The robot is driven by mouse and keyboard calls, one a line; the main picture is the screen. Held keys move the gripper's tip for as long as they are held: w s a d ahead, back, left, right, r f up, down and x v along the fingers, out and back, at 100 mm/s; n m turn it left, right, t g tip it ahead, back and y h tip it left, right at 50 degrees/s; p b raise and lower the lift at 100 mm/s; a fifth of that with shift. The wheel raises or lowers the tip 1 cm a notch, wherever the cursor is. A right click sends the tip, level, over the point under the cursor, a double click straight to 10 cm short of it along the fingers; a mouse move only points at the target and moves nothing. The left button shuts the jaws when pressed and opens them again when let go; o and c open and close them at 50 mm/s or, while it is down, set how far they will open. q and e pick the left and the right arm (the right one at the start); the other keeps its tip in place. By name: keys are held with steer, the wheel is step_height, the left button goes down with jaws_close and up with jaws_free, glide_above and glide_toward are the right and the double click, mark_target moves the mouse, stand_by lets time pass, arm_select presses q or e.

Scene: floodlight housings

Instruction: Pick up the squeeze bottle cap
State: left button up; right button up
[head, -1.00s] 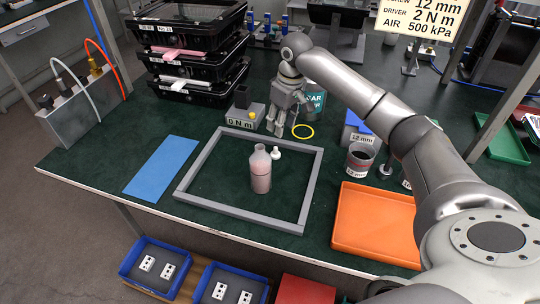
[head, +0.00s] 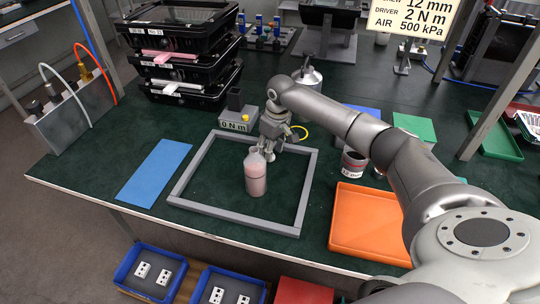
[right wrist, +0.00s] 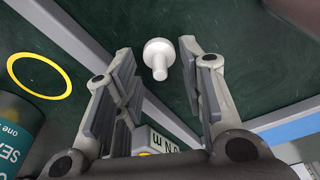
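The squeeze bottle cap (right wrist: 158,56) is white, with a round flange and a narrow spout. In the right wrist view it lies on the dark green surface, between and just beyond my right gripper's fingertips. My right gripper (head: 273,150) is open and empty, with a finger on either side of the cap in that view and no visible contact. In the head view the gripper largely hides the cap. The squeeze bottle (head: 256,180), translucent with pinkish contents, stands upright and uncapped just in front of the gripper. My left gripper is not in view.
A grey frame (head: 235,225) surrounds the bottle, its raised bars close to the gripper. A blue mat (head: 155,172) lies left and an orange tray (head: 370,228) right. A 0 N m block (head: 236,122) and a yellow ring (right wrist: 38,74) are behind the frame.

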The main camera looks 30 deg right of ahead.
steer(key=shift+f, duration=0.2)
jaws_close()
steer(key=shift+r, duration=0.15)
